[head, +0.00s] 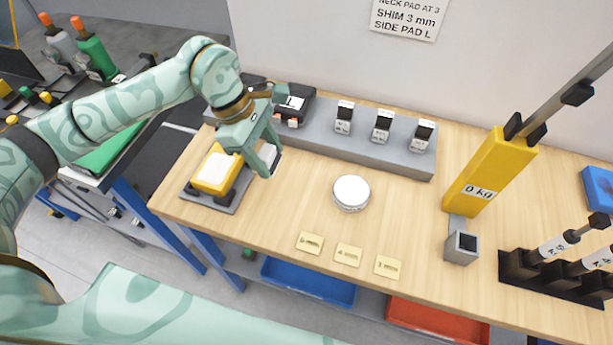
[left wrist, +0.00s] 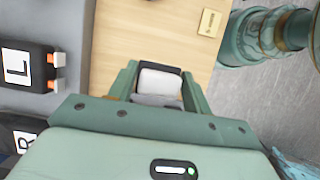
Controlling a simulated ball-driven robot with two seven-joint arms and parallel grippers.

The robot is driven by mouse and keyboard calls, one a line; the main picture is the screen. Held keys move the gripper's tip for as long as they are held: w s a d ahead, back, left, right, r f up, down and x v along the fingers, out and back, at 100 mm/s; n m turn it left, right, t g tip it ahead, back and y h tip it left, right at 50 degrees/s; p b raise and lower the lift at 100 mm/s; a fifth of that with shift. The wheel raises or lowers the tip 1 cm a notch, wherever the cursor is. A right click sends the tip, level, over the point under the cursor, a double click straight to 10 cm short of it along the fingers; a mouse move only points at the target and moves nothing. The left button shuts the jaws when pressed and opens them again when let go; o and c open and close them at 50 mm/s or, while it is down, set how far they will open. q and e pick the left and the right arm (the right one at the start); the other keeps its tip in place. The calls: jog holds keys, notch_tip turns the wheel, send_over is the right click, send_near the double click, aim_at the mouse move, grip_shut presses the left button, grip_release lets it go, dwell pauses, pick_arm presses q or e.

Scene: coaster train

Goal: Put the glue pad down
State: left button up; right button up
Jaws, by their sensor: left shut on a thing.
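My left gripper (head: 268,160) is shut on a small pad with a pale face and a dark edge. In the left wrist view this pad (left wrist: 160,82) sits between the two fingers of the gripper (left wrist: 158,92). In the head view the fingers hide much of it. It is held at the left end of the wooden table (head: 300,205), just right of a yellow block with a white top (head: 215,172) on a grey plate (head: 226,205). I cannot tell whether the pad touches the table. My right gripper is in neither view.
A grey rack (head: 400,155) along the back holds several black pieces; one marked L (left wrist: 18,68) shows in the left wrist view. A round white disc (head: 351,192) lies mid-table, with yellow cards (head: 348,255) near the front. A yellow 0 kg column (head: 490,175) stands right.

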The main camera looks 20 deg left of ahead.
pick_arm(q)
jog(key=b, duration=0.1)
send_near(305, 185)
jog(key=shift+s+d+f, duration=0.2)
jog(key=shift+d+f, duration=0.55)
jog(key=shift+d, duration=0.15)
jog(key=f, duration=0.4)
jog(key=shift+w+d+b, duration=0.15)
jog(key=shift+d+b, duration=0.15)
jog(key=shift+b, duration=0.05)
jog(key=shift+r, duration=0.1)
jog(key=o, duration=0.9)
jog(key=shift+o, duration=0.2)
jog(key=shift+a+r, duration=0.1)
jog(key=shift+r, duration=0.15)
jog(key=p+v, duration=0.1)
jog(key=v, duration=1)
jog(key=shift+r+p, duration=0.25)
jog(key=shift+p, duration=0.05)
